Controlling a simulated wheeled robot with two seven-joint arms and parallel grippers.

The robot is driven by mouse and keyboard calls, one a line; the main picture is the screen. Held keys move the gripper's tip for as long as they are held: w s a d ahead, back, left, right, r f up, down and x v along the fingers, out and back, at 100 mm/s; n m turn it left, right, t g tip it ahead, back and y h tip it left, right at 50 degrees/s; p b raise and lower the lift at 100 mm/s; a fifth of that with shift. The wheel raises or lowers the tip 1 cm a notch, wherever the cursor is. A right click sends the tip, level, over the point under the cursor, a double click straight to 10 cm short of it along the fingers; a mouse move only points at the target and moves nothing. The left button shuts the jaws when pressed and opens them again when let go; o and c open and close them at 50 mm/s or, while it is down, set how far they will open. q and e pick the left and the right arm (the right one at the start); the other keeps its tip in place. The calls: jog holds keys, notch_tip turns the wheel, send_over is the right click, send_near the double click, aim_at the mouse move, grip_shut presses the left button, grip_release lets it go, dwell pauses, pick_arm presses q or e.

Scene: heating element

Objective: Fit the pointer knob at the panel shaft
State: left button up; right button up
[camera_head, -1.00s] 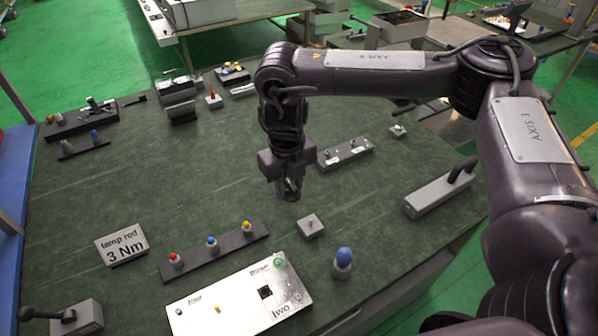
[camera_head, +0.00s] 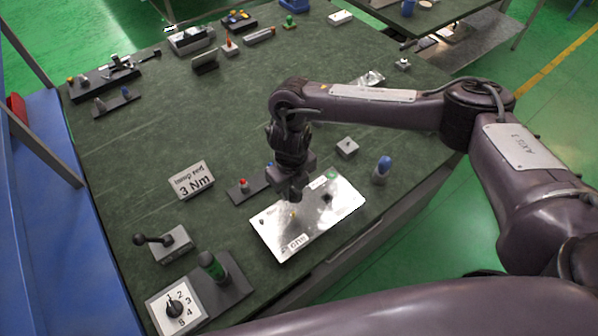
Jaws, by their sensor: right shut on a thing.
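The white panel (camera_head: 330,214) lies near the table's front edge, with printed labels, a dark square and a green-ringed spot on its face. A small brass shaft (camera_head: 294,215) stands out of its left half. My right gripper (camera_head: 295,197) is over the panel's back left part, close behind the shaft in the picture. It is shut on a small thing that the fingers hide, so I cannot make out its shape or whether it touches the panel. My left gripper is out of view.
A dark rail with a red lamp (camera_head: 244,184) is partly hidden behind the gripper. A blue-topped piece (camera_head: 383,167) stands right of the panel. A sign (camera_head: 191,180), a lever block (camera_head: 172,244) and a numbered dial (camera_head: 176,306) are at left. The table's middle is clear.

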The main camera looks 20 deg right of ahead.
jog(key=shift+s+a, duration=0.4)
jog(key=shift+f, duration=0.1)
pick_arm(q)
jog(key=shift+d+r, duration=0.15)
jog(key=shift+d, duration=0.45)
pick_arm(e)
jog(key=shift+d, duration=0.1)
jog(key=shift+w+d, duration=0.1)
jog(key=shift+f, duration=0.1)
jog(key=shift+f+b, duration=0.95)
jog(key=shift+b, duration=0.1)
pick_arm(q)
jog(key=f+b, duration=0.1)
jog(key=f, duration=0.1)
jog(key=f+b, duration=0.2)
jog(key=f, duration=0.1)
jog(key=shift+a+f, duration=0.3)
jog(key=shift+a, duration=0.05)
pick_arm(e)
notch_tip(320, 180, down, 4)
jog(key=shift+r, duration=0.1)
pick_arm(q)
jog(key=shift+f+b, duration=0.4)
jog(key=shift+b, duration=0.2)
